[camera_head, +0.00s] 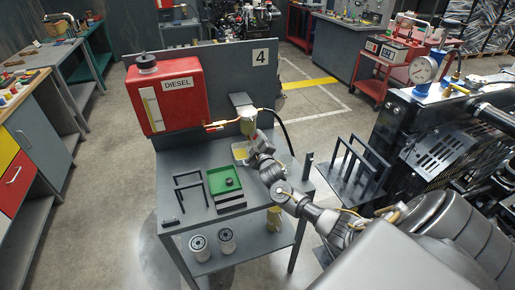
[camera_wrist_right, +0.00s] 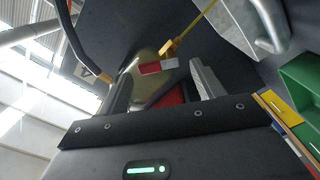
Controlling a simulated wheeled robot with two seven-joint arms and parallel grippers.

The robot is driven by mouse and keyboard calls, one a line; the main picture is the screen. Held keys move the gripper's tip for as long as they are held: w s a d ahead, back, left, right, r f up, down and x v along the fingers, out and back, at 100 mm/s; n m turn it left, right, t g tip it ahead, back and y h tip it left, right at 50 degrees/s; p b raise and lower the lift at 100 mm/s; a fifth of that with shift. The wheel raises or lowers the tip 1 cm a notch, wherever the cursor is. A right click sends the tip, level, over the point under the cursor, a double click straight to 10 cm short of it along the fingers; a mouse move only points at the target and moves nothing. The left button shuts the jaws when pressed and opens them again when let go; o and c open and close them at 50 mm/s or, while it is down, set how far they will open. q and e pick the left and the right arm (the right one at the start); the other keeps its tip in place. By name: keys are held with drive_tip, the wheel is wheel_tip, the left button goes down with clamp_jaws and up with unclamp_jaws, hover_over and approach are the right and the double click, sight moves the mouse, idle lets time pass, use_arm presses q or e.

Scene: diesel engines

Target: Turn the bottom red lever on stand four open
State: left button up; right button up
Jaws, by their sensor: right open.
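Stand four (camera_head: 240,58) is a grey panel with a "4" sign above a workbench. A red diesel tank (camera_head: 170,95) is mounted on its left. A brass line runs from the tank to a fuel filter with a pale bowl (camera_head: 248,122). My right gripper (camera_head: 246,148) is just below the filter, its fingers hard to make out. In the right wrist view my right gripper (camera_wrist_right: 165,85) is open. A small red lever (camera_wrist_right: 150,68) with a grey end shows ahead, between the finger directions, beside a brass fitting (camera_wrist_right: 167,47). The lever appears apart from the fingers. My left gripper is out of view.
The bench (camera_head: 190,212) holds a green tray (camera_head: 224,180) and black brackets (camera_head: 190,185). White filters (camera_head: 226,236) stand on the lower shelf. A black hose (camera_head: 283,130) hangs right of the filter. A large engine (camera_head: 440,150) stands at the right.

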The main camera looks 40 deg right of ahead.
drive_tip(key=b+v, duration=0.2)
drive_tip(key=v, duration=0.8)
drive_tip(key=shift+s, duration=0.2)
drive_tip(key=shift+a, duration=0.1)
idle(6.7)
